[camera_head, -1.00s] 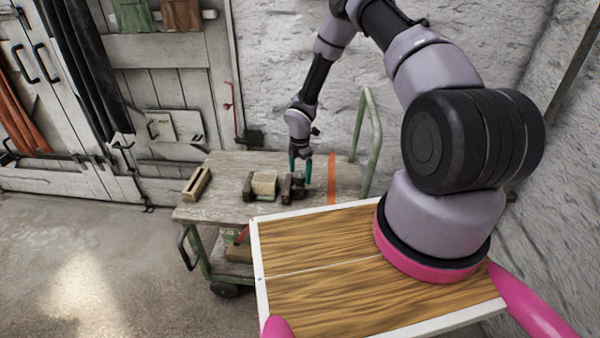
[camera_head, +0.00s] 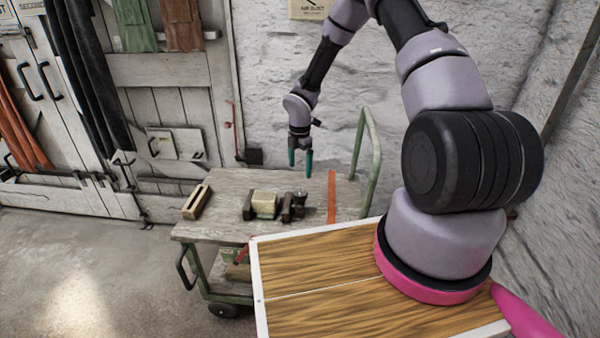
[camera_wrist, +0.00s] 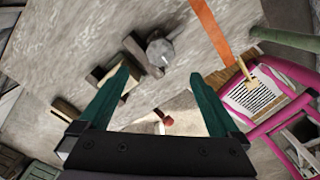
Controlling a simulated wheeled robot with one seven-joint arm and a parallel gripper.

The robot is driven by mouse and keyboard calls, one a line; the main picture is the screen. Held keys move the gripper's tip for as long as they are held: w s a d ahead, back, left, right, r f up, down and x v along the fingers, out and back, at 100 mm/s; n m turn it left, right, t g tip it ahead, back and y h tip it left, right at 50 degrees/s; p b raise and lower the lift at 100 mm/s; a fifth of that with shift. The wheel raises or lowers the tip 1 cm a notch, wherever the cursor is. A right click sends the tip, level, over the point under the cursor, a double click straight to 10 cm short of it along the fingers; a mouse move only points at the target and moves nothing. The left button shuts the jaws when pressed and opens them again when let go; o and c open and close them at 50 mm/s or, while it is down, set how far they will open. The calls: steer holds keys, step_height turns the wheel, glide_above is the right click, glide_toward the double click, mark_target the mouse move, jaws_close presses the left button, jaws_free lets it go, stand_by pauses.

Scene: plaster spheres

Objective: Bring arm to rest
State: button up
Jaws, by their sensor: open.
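My gripper (camera_head: 300,163) is open and empty, with green fingers pointing down above the cart top. The wrist view also shows my gripper (camera_wrist: 162,98) with its fingers spread and nothing between them. On the cart (camera_head: 222,185) below, a small grey round object (camera_head: 300,196) sits beside dark blocks (camera_head: 286,207) and a pale block (camera_head: 264,203). The grey object also shows in the wrist view (camera_wrist: 160,52), beyond the fingertips and apart from them.
A wooden box with a slot (camera_head: 196,202) lies at the cart's left. An orange strip (camera_head: 331,195) crosses the cart top at right. A green handle (camera_head: 375,150) rises at the cart's right end. The rough wall (camera_head: 270,90) stands close behind.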

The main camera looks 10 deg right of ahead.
steer(key=s+d+r+m+t, duration=0.15)
steer(key=r+m, duration=0.25)
steer(key=r, duration=0.7)
steer(key=s+d+r+m+h, duration=0.1)
steer(key=s+d+r+m, duration=0.3)
steer(key=r, duration=0.6)
steer(key=s+d+r+m+t, duration=0.1)
steer(key=r+m, duration=0.4)
steer(key=r, duration=0.6)
steer(key=s+r+m+t+y, duration=0.1)
steer(key=s+r+m+t, duration=0.1)
steer(key=s+r+m, duration=0.5)
steer(key=s+r+m+t+y, duration=0.2)
steer(key=s+r+m, duration=0.5)
steer(key=s, duration=0.9)
step_height(320, 180, up, 2)
steer(key=shift+s+a+r+m+t, duration=0.1)
steer(key=shift+s+a+m+t, duration=0.1)
steer(key=shift+a+m+t, duration=0.2)
